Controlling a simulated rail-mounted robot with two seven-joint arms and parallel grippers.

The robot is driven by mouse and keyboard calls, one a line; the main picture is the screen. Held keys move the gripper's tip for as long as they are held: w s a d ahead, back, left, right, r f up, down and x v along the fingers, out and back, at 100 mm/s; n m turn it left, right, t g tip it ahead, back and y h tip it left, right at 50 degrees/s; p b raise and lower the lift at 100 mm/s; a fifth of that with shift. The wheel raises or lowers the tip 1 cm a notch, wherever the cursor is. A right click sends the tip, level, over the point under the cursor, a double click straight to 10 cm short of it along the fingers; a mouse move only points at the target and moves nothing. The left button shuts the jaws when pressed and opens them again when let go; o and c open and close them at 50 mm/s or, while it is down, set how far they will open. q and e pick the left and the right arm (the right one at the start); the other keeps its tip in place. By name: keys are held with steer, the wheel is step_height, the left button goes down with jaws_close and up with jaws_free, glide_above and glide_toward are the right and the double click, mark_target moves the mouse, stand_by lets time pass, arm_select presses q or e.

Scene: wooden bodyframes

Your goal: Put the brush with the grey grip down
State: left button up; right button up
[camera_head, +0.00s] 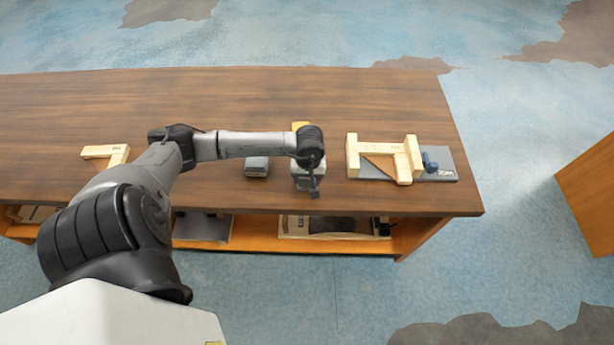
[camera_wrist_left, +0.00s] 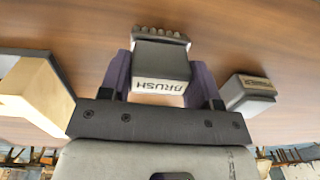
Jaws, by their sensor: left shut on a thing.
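My left gripper (camera_head: 309,180) hangs over the front part of the wooden table, between a small grey block and a wooden frame piece. In the left wrist view its two dark purple-tinted fingers are shut on the sides of the brush (camera_wrist_left: 161,68). The brush has a grey body, a pale end face marked "BRUSH", and a row of grey bristles at its far end. In the head view the arm and gripper mostly hide the brush. I cannot tell whether it touches the tabletop. My right gripper is in neither view.
The grey block (camera_head: 257,166) lies left of the gripper; it also shows in the left wrist view (camera_wrist_left: 248,92). A pale wooden frame (camera_head: 404,165) lies on a grey board (camera_head: 440,160) to the right. Another wooden piece (camera_head: 107,153) is far left. The table's (camera_head: 240,95) back is clear.

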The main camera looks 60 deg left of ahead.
arm_select(q)
steer(key=shift+f, duration=0.1)
steer(key=o, duration=1.2)
